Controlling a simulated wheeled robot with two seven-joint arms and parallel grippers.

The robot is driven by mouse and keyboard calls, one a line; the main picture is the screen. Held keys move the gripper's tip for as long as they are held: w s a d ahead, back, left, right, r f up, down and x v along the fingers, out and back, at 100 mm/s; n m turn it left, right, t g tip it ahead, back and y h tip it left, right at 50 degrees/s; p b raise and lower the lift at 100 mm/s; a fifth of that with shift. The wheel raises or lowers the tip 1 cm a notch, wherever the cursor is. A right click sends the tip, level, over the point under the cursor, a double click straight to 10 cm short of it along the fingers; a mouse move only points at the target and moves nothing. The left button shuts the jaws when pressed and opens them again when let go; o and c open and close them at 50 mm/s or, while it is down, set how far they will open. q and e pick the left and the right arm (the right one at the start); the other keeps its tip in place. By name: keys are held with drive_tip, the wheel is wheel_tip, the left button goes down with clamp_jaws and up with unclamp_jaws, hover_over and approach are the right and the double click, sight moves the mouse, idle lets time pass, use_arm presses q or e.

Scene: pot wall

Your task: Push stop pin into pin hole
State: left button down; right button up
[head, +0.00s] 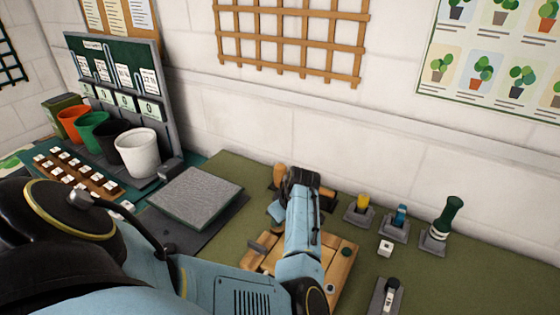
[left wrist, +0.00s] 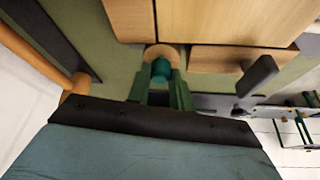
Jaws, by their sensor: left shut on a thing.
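In the left wrist view my left gripper (left wrist: 160,82) has its green fingers shut on a teal pin (left wrist: 160,68). The pin's far end meets a round, light wooden piece (left wrist: 163,51) at the edge of the wooden block (left wrist: 224,18). I cannot tell how deep the pin sits, and the hole itself is hidden. In the head view the wooden block (head: 343,262) lies on the green bench, partly behind my left arm. The fingers and pin are hidden there by the wrist. My right gripper is not in view.
A grey lever (left wrist: 258,75) stands beside the block. A grey square plate (head: 195,196) lies left. Pots (head: 138,150) stand far left. The wall is close behind.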

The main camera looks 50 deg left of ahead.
use_arm(q)
drive_tip(key=shift+f, duration=0.2)
drive_tip(key=c, duration=1.2)
unclamp_jaws()
drive_tip(key=shift+o, duration=0.2)
drive_tip(key=shift+r, duration=0.1)
drive_tip(key=v, duration=0.7)
drive_tip(key=shift+r, duration=0.15)
drive_tip(key=shift+s+d, duration=0.1)
drive_tip(key=shift+d, duration=0.05)
